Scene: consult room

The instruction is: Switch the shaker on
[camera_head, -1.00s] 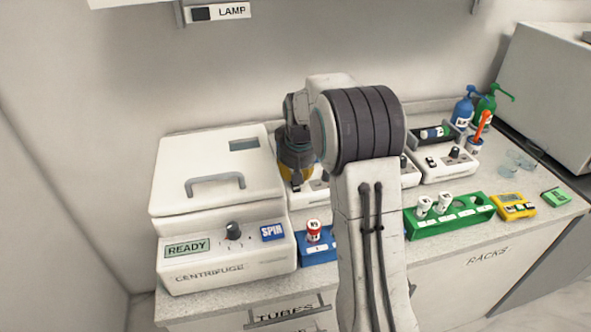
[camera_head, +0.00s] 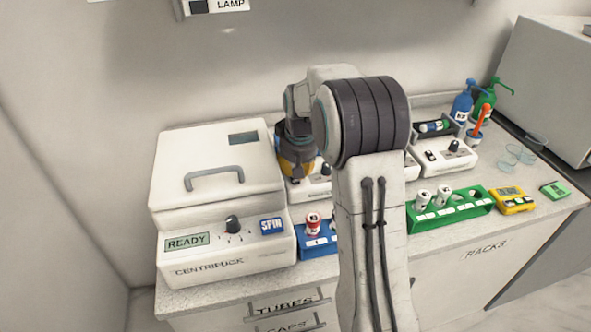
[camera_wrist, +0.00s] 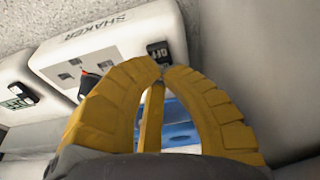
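The shaker (camera_wrist: 118,50) is a white box with its name on the edge, a dark knob with a red mark (camera_wrist: 88,82) and a black switch (camera_wrist: 157,46) marked OFF. In the head view, a white unit beside the centrifuge, partly hidden by my arm, appears to be the shaker (camera_head: 301,194). My gripper (camera_wrist: 162,69) has yellow fingers with their tips together and nothing seen between them. The tips are close to the switch in the wrist view; I cannot tell whether they touch it. In the head view my gripper (camera_head: 297,172) points down over the unit.
The centrifuge (camera_head: 215,170) stands left, with a blue tube rack (camera_head: 318,241) in front of the unit. A green rack (camera_head: 450,212), a yellow timer (camera_head: 513,199) and another white device (camera_head: 445,163) are to the right. The wall is close behind.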

